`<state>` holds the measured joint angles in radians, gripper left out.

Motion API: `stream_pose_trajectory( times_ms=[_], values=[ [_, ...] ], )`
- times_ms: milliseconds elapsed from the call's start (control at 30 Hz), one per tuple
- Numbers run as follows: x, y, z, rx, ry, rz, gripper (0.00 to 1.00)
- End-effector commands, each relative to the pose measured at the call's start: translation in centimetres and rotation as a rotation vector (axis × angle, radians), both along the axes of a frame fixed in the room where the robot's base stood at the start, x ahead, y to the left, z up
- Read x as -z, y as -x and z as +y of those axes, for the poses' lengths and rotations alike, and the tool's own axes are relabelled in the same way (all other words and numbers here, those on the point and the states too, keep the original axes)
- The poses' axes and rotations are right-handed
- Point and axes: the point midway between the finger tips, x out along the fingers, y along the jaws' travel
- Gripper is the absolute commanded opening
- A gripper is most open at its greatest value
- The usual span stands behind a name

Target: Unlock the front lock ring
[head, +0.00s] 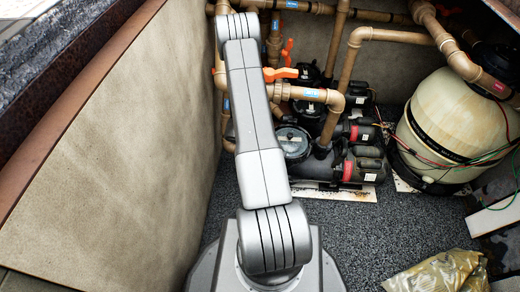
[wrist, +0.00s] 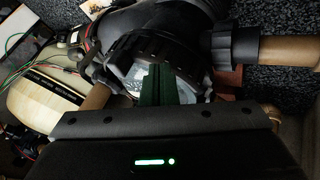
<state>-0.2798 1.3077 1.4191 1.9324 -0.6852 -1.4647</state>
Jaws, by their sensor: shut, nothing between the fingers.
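The front lock ring (head: 292,143) is a dark ring around a clear round lid on the front pump, just right of my arm in the head view. In the wrist view a black lock ring (wrist: 148,45) curves around a pale, clear lid (wrist: 132,75); I cannot tell for sure which pump it belongs to. My gripper (wrist: 157,72) shows there as two dark green fingers, shut together and empty, in front of the lid. They hide part of it, and contact is unclear. The head view does not show my gripper.
Tan pipes (head: 300,93) with orange valve handles (head: 281,73) run close to my arm. A second pump (head: 308,110) stands behind. A cream filter tank (head: 450,125) is at right with loose wires. A crumpled bag (head: 438,274) lies on the gravel (head: 370,232). A wall (head: 110,150) bounds the left.

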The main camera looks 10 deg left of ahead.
Motion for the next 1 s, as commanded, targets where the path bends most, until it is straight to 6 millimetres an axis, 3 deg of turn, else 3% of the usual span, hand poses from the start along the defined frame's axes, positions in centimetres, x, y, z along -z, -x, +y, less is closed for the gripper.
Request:
stream_pose_trajectory(
  times_ms=[233,1000],
  values=[
    [-0.2,0.6,-2.7,0.001,0.000,-0.002,0.00],
    [-0.3,0.9,-3.4,-0.040,0.000,0.000,0.00]
  ],
)
